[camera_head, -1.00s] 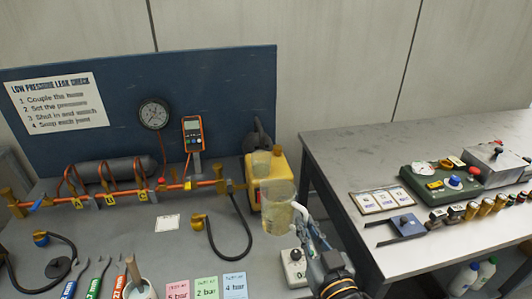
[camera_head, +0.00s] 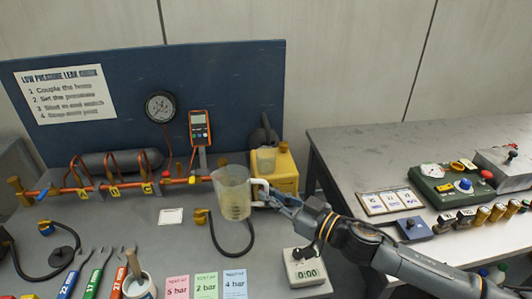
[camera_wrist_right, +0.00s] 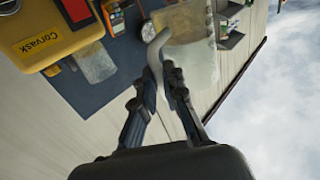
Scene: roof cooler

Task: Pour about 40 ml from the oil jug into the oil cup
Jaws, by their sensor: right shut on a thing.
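The clear oil jug (camera_head: 233,192) holds some pale yellowish oil and is about upright above the grey bench. My right gripper (camera_head: 264,190) is shut on its white handle, and the arm comes in from the lower right. In the right wrist view the jug (camera_wrist_right: 192,55) is beyond the fingers (camera_wrist_right: 160,75), with the handle between them. A small clear vessel (camera_head: 265,160), perhaps the oil cup, shows at the front of the yellow pump (camera_head: 285,170), behind and right of the jug. It also appears in the right wrist view (camera_wrist_right: 95,62). My left gripper is out of view.
A small scale (camera_head: 304,268) stands below my right arm. A black hose (camera_head: 240,250) lies on the bench below the jug. An orange pipe rig (camera_head: 120,187) runs along the back left. Coloured cards (camera_head: 206,285) lie in front. A second table (camera_head: 360,150) stands right.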

